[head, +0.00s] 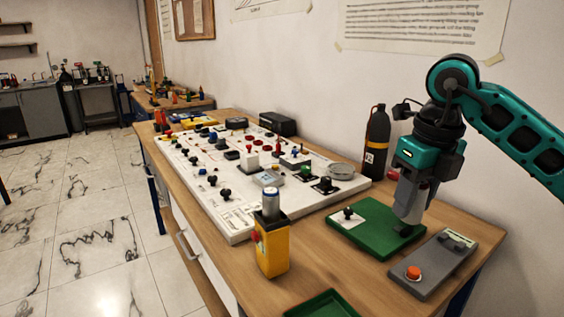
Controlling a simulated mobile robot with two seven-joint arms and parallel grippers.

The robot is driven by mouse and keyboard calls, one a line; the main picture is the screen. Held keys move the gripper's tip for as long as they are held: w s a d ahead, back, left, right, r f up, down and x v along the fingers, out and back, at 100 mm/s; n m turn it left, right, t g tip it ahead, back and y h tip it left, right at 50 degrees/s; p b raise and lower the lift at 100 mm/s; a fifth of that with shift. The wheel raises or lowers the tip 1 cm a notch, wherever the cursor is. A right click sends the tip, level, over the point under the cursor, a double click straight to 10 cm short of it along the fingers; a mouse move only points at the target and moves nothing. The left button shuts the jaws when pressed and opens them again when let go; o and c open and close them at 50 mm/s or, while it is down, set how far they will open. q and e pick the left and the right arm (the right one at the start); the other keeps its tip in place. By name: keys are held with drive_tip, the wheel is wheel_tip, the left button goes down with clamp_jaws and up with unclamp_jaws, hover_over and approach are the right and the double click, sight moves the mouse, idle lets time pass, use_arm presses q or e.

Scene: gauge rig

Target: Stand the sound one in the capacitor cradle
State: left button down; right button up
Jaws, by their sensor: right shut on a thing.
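My right gripper (405,222) points down over the right part of a green tray (375,244). It is shut on a small dark thing that is mostly hidden by the fingers; I cannot tell whether it touches the tray. A black knobbed part (348,213) stands on a white card in the same tray. A silver and dark cylinder (271,203), like a capacitor, stands upright on a yellow box (272,250) with a red button. I cannot pick out the capacitor cradle for certain. My left gripper is not in view.
A large white board (235,222) with several knobs and parts fills the table's middle. A grey device (432,265) with an orange button lies right of the green tray. A dark bottle (376,142) stands behind. Another green tray (322,306) is at the front edge.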

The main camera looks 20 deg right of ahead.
drive_tip(key=shift+w+a+f+n, duration=0.15)
drive_tip(key=shift+a+f+n, duration=0.2)
drive_tip(key=shift+n, duration=0.35)
drive_tip(key=a+f+n+g, duration=0.1)
drive_tip(key=a+f+n, duration=0.3)
drive_tip(key=n, duration=0.7)
drive_tip(key=a+f+n+g, duration=0.1)
drive_tip(key=a+f+n, duration=0.4)
drive_tip(key=n, duration=0.6)
drive_tip(key=a+f+n, duration=0.4)
drive_tip(key=a+n, duration=0.2)
drive_tip(key=n, duration=0.5)
drive_tip(key=shift+w+f+n+g+p, duration=0.2)
drive_tip(key=shift+n+g+p, duration=0.1)
drive_tip(key=shift+g+p, duration=0.1)
drive_tip(key=shift+d, duration=0.1)
